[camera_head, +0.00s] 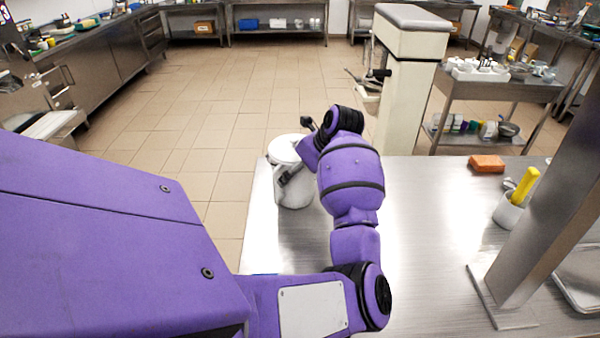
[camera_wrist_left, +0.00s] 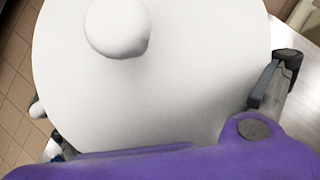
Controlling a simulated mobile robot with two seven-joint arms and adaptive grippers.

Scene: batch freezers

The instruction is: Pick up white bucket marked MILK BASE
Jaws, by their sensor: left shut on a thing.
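A white bucket (camera_head: 294,192) stands upright near the left edge of the steel table, with a pale round lid on top. No lettering is readable on the side I see. In the left wrist view its white lid (camera_wrist_left: 190,90) with a round knob fills most of the picture. My left gripper (camera_head: 285,176) is at the bucket, partly hidden behind my purple arm. In the left wrist view the fingers of the gripper (camera_wrist_left: 158,98) lie on either side of the bucket, shut on it. My right gripper is not in view.
The steel table (camera_head: 430,220) is mostly clear in the middle. An orange block (camera_head: 487,164), a white container (camera_head: 508,212) with a yellow-handled tool and a grey metal post (camera_head: 545,200) are on the right. A cream machine (camera_head: 408,90) stands behind the table.

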